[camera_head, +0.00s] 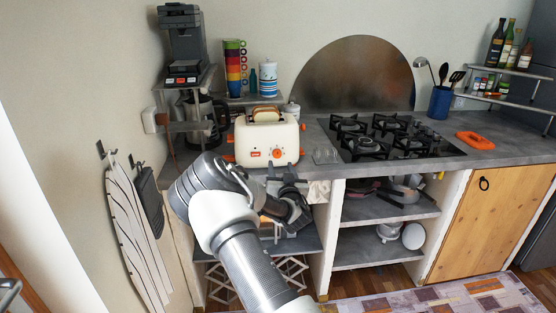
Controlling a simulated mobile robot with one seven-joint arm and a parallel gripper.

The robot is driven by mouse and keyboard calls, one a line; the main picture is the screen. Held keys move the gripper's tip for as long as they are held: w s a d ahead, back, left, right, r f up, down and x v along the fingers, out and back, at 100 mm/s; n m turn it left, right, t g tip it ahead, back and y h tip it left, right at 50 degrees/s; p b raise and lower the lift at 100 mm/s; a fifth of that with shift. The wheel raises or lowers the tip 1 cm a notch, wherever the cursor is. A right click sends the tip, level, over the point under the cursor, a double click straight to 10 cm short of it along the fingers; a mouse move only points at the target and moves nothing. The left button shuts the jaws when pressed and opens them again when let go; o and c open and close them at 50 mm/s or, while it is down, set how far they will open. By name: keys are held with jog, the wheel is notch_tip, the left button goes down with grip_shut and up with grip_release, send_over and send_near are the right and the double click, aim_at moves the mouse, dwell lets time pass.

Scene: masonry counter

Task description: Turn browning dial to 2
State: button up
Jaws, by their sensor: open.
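A cream toaster (251,141) with bread (266,115) in its top stands on the grey counter. Its front faces me. An orange round dial (277,153) is on the right part of the front, beside a small red display or label (255,153). The setting on the dial is too small to read. My gripper (279,172) is in front of the toaster, just below the dial, with its fingers pointing up toward it. The gripper is open and empty. I cannot tell whether a fingertip touches the toaster front.
A gas hob (385,135) lies to the right of the toaster. A coffee machine (184,50) stands on a raised shelf at left, with a kettle (203,118) below. Stacked coloured cups (234,68) stand behind. Open shelves (385,208) are under the counter.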

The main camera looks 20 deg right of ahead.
aim_at(278, 156)
jog(key=x, duration=0.6)
jog(key=shift+w+d, duration=0.15)
jog(key=shift+w, duration=0.25)
jog(key=c, duration=1.1)
